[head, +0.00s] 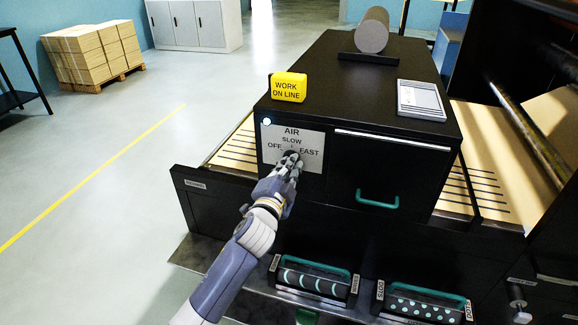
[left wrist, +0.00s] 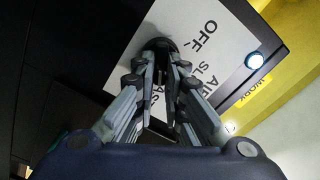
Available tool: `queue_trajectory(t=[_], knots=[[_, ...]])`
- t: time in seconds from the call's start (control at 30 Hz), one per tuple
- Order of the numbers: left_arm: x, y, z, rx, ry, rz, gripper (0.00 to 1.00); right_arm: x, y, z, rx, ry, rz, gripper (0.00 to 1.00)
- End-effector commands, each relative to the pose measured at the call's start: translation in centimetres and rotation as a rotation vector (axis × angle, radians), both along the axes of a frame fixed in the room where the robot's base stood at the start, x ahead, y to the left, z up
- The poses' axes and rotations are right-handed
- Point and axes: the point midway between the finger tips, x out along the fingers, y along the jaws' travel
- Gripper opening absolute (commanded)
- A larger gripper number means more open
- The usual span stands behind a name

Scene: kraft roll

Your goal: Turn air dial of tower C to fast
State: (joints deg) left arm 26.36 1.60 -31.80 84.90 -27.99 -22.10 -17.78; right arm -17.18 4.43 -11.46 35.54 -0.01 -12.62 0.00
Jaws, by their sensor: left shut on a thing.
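The black air dial (head: 291,155) sits on a white plate (head: 273,137) marked AIR, OFF, SLOW and FAST, on the front of a black cabinet. My left gripper (head: 287,164) is at the dial and shut on it. The dial also shows in the left wrist view (left wrist: 160,45), between the fingertips (left wrist: 158,58). The fingers hide part of the dial and the FAST lettering, so I cannot tell which mark its pointer faces. A small white light (head: 267,121) glows at the plate's upper left corner. My right gripper is not in view.
A yellow WORK ON LINE block (head: 288,87), a grey roll on a stand (head: 372,30) and a white pad (head: 421,99) are on the cabinet top. A teal drawer handle (head: 377,200) is right of the dial. Patterned rolls (head: 312,282) lie below. Open floor is left.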

Motion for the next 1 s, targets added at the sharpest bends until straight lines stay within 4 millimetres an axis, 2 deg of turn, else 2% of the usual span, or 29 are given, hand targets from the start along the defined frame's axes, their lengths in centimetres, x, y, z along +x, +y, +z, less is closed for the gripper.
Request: queue_trajectory(t=[0.57, 0.6, 0.67, 1.0], knots=[[-0.01, -0.01, -0.14, 0.033, -0.009, 0.000, 0.00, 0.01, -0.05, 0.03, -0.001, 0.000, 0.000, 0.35], [-0.01, -0.01, -0.14, 0.033, -0.009, 0.000, 0.18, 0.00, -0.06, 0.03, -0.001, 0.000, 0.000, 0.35], [-0.01, -0.01, -0.13, 0.033, -0.009, 0.000, 0.31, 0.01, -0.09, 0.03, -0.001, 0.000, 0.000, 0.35], [-0.05, 0.01, -0.08, 0.030, -0.010, 0.000, 0.31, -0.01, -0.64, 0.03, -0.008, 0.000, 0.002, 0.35]])
